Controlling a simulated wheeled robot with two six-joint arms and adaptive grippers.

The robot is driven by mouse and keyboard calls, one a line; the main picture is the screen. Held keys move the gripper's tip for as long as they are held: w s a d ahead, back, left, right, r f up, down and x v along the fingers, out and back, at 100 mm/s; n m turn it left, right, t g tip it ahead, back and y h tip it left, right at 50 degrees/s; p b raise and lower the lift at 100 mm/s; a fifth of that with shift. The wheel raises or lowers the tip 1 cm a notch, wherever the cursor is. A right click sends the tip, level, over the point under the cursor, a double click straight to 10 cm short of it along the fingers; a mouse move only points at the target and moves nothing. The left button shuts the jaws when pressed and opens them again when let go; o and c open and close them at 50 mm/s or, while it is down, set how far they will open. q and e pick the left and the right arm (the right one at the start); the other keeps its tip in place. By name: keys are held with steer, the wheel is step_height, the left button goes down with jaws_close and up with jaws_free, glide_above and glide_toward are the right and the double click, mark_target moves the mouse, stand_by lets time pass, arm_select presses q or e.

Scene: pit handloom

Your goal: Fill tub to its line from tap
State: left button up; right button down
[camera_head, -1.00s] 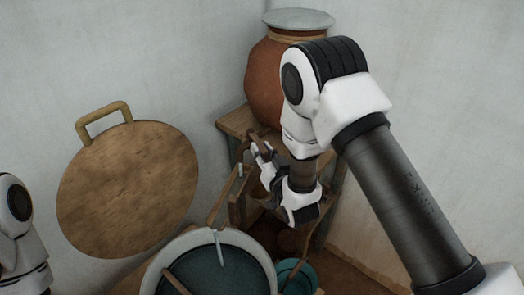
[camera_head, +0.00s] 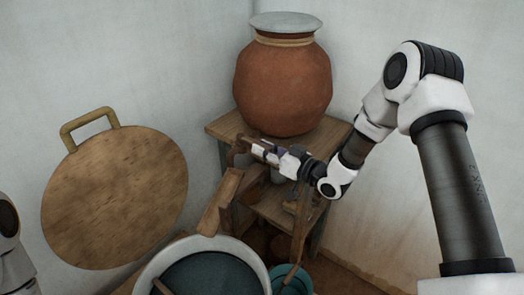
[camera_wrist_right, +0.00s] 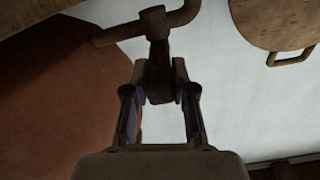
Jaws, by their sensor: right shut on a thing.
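The brown tap (camera_head: 234,154) sits at the front of the clay pot (camera_head: 283,88). My right gripper (camera_head: 262,150) is at the tap. In the right wrist view its fingers (camera_wrist_right: 160,105) are shut on the tap's handle (camera_wrist_right: 157,72), with the curved spout (camera_wrist_right: 183,18) beyond. A wooden chute (camera_head: 219,203) slopes from below the tap to the tub (camera_head: 258,255). The tub has a pale rim and dark teal contents; I cannot make out its line. No stream shows at the tap or chute now. My left gripper is out of view.
The pot stands on a wooden stand (camera_head: 335,130) in the corner. A round wooden board with a handle (camera_head: 115,198) is against the left wall. A small teal bucket (camera_head: 293,283) stands right of the tub.

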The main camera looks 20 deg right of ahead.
steer(key=shift+r, duration=0.1)
stand_by(0.3)
steer(key=c, duration=0.9)
jaws_free()
steer(key=shift+c, duration=0.2)
steer(key=shift+d, duration=0.1)
steer(key=v, duration=1.2)
steer(key=shift+w, duration=0.1)
